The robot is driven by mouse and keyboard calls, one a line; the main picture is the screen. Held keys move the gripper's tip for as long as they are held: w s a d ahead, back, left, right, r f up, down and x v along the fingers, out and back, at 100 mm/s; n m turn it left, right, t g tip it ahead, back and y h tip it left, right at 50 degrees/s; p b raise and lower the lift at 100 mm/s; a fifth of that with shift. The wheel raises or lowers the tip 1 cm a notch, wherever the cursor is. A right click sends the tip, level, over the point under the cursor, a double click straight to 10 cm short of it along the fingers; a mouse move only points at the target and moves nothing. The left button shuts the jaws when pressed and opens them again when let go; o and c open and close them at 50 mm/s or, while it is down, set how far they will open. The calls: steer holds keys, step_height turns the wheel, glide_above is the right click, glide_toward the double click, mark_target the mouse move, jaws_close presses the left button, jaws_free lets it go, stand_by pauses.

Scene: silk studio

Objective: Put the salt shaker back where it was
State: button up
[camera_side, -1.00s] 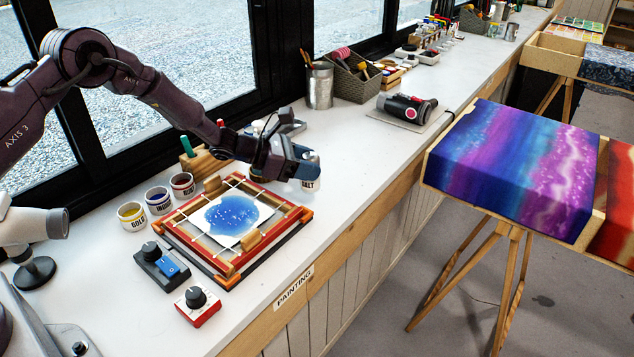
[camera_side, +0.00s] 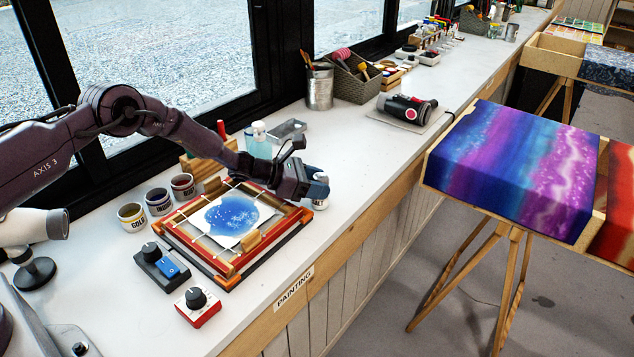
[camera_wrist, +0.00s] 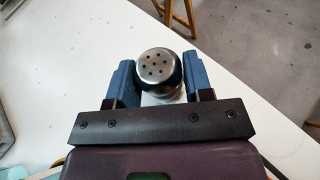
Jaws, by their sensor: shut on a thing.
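The salt shaker (camera_wrist: 158,70) has a metal top with several holes and sits between the blue fingers of my gripper (camera_wrist: 158,82) in the wrist view. In the side view my gripper (camera_side: 316,186) is just beyond the right corner of the red and wooden frame, low over the white counter. The lower part of the shaker (camera_side: 320,204) shows under the fingers there. I cannot tell whether its base touches the counter. The frame (camera_side: 215,270) holds a white cloth (camera_side: 215,236) with a blue, white-speckled painted patch.
Paint jars (camera_side: 158,200) stand left of the frame. A black tool (camera_side: 406,107) lies farther right. The counter between it and my gripper is clear.

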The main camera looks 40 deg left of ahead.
steer(key=o, duration=1)
